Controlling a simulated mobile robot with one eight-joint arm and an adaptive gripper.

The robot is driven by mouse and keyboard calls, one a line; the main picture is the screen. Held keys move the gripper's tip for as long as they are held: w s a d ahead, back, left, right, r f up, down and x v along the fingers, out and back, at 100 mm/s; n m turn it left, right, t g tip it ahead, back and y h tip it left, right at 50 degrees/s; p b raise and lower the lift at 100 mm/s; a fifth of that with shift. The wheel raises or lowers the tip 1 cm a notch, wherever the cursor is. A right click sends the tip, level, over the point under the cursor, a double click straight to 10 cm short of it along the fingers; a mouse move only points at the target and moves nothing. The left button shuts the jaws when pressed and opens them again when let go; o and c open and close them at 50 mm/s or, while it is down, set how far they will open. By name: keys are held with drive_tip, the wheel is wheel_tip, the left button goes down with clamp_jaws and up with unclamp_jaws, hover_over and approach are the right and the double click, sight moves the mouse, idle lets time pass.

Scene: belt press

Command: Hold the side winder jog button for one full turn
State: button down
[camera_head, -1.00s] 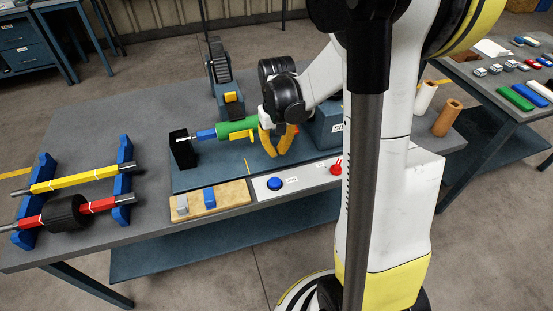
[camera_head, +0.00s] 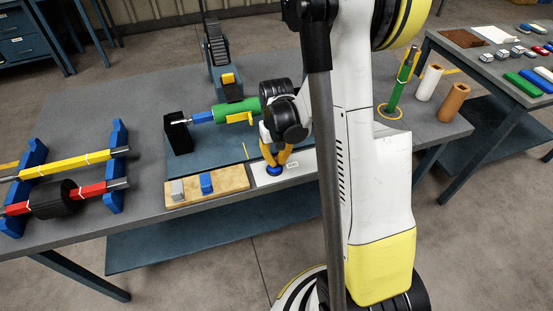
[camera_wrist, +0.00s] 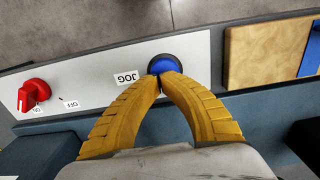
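The blue jog button (camera_head: 272,170) is on the white control panel (camera_head: 300,160) at the front edge of the bench. In the wrist view the round blue button (camera_wrist: 165,64) has a JOG label beside it. My gripper (camera_head: 275,163) points down at the button, and its yellow fingertips (camera_wrist: 161,76) are together, with nothing between them. The tips overlap the button's near edge; I cannot tell whether it is pressed in. The side winder has a green roll (camera_head: 236,109) and a blue part (camera_head: 202,117) in line with a black block (camera_head: 178,133).
A red ON/OFF knob (camera_wrist: 34,95) is on the same panel. A wooden board (camera_head: 230,180) with a grey and a blue block adjoins the panel. Blue racks (camera_head: 117,165) with yellow and red bars stand at left. A green upright rod (camera_head: 397,90) stands at right.

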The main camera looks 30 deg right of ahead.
wheel_tip(320, 180, down, 2)
drive_tip(key=shift+f+b, duration=0.1)
drive_tip(key=shift+b, duration=0.85)
idle(3.3)
wheel_tip(320, 180, up, 14)
drive_tip(key=p, duration=0.7)
drive_tip(key=shift+d+r, duration=0.1)
drive_tip(key=shift+r, duration=0.1)
idle(1.2)
